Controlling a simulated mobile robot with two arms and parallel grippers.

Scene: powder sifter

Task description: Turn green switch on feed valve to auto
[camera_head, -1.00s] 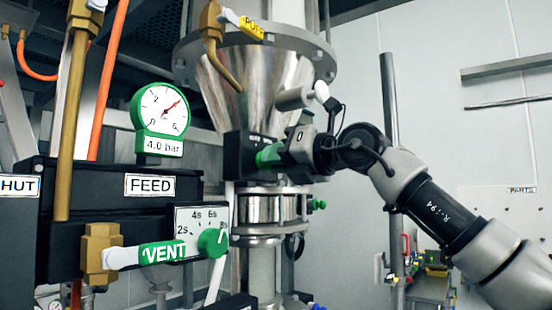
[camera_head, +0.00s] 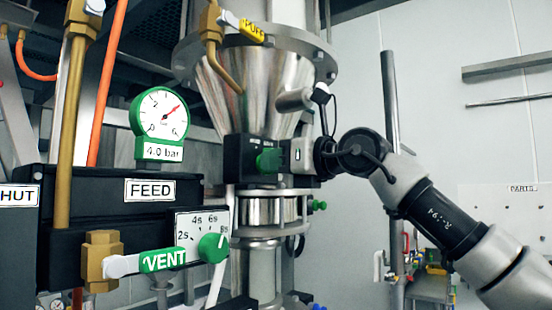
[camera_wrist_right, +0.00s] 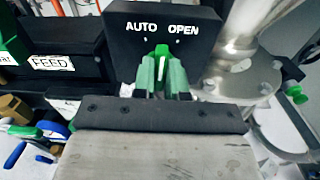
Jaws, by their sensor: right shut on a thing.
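The green switch (camera_head: 268,160) sits on the black feed valve box (camera_head: 246,150) below the steel funnel. It also shows in the right wrist view (camera_wrist_right: 161,66), under the white words AUTO and OPEN, its white mark pointing up between the two words. My right gripper (camera_head: 284,157) is at the switch, coming from the right. In the right wrist view its fingers (camera_wrist_right: 163,84) are shut on the switch from both sides. The fingers hide the lower part of the switch. My left gripper is not in view.
The FEED label (camera_head: 150,188), pressure gauge (camera_head: 161,115), VENT lever (camera_head: 160,260) and timer dial (camera_head: 212,242) stand to the left. The steel funnel (camera_head: 255,90) is above the valve. A grey upright post (camera_head: 389,95) stands behind my right arm.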

